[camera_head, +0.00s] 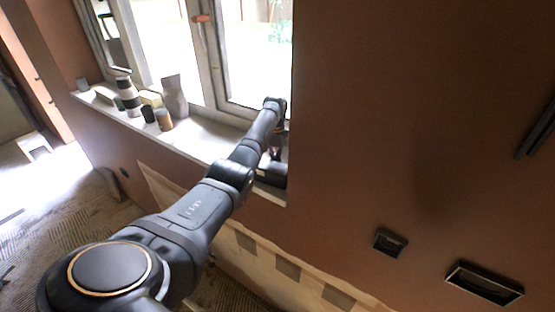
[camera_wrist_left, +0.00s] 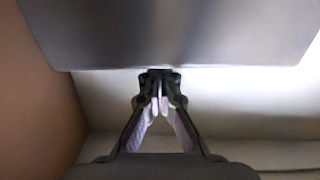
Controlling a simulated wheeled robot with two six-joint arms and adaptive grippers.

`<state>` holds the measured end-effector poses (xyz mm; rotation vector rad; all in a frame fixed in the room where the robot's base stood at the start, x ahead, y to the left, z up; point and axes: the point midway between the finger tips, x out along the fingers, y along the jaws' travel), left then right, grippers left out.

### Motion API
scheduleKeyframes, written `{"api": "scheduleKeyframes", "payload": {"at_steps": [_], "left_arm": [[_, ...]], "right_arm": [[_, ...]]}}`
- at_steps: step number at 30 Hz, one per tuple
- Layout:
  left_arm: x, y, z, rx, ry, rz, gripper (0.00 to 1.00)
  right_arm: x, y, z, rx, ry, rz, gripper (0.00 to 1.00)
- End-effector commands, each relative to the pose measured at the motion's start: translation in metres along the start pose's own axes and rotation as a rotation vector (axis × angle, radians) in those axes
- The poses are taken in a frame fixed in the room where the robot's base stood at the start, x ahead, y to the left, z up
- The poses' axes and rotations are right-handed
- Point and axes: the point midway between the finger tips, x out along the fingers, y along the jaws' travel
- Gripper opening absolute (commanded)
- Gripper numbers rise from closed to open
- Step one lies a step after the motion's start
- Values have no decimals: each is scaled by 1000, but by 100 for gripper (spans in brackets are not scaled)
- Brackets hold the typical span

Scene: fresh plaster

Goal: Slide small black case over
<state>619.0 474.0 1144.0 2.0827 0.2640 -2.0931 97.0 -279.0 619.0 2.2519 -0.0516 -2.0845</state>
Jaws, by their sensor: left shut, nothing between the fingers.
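The small black case (camera_head: 272,174) sits at the right end of the white window sill (camera_head: 200,137), close to the reveal wall. My left arm partly covers it in the head view. In the left wrist view a broad dark grey surface, which looks like the case (camera_wrist_left: 190,35), fills the top of the picture. My left gripper (camera_wrist_left: 158,80) is shut and empty, its tips right at the near edge of that surface. I cannot tell whether they touch. In the head view the gripper (camera_head: 275,154) is small and mostly hidden beside the case. My right gripper is not in view.
The window frame (camera_head: 210,60) rises behind.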

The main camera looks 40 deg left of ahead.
Motion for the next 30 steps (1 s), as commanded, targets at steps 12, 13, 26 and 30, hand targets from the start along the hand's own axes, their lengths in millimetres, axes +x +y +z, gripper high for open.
{"api": "scheduleKeyframes", "payload": {"at_steps": [12,13,26,30], "left_arm": [[-73,1,-2,0,2,0,0],[-79,1,-3,0,2,0,0],[-119,1,-3,0,-3,-1,0],[-118,1,-3,0,-3,-1,0]], "right_arm": [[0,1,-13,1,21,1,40],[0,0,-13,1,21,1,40],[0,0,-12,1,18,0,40],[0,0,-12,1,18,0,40]]}}
